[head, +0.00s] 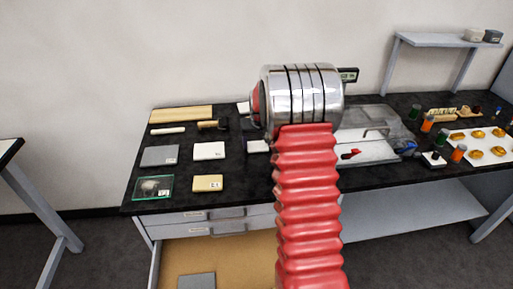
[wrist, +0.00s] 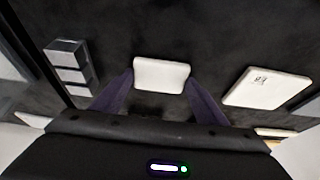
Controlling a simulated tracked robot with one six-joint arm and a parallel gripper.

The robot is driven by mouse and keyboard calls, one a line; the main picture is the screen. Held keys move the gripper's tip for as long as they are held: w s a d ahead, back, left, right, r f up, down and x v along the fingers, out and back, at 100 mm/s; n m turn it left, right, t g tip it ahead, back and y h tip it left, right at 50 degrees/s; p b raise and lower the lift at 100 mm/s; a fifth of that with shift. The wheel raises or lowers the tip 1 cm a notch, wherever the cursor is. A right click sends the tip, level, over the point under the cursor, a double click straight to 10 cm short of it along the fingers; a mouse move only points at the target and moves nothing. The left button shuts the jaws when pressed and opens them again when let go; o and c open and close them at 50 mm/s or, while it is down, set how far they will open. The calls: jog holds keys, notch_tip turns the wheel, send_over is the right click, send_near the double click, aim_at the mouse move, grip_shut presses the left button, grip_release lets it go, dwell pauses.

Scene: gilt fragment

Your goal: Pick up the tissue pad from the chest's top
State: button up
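A small plain white pad (wrist: 161,75), which looks like the tissue pad, lies on the chest's black top (head: 240,180). In the head view the pad (head: 257,147) shows just left of my arm, its right part hidden. My gripper (wrist: 161,82) is open, with its dark purple fingers on the left and right of the pad in the wrist view. I cannot tell whether the fingers touch it.
A larger labelled white block (wrist: 266,89) lies close on the right in the wrist view. Grey stepped blocks (wrist: 68,63) stand at the left. In the head view, a grey slab (head: 160,155), tan block (head: 208,183) and glass-like box (head: 153,187) lie left; an open drawer (head: 235,262) juts out below.

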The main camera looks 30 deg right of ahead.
aim_at(258, 146)
jog(key=c, duration=0.5)
jog(key=shift+r, duration=0.1)
notch_tip(258, 146, up, 10)
dwell(0.4)
dwell(0.5)
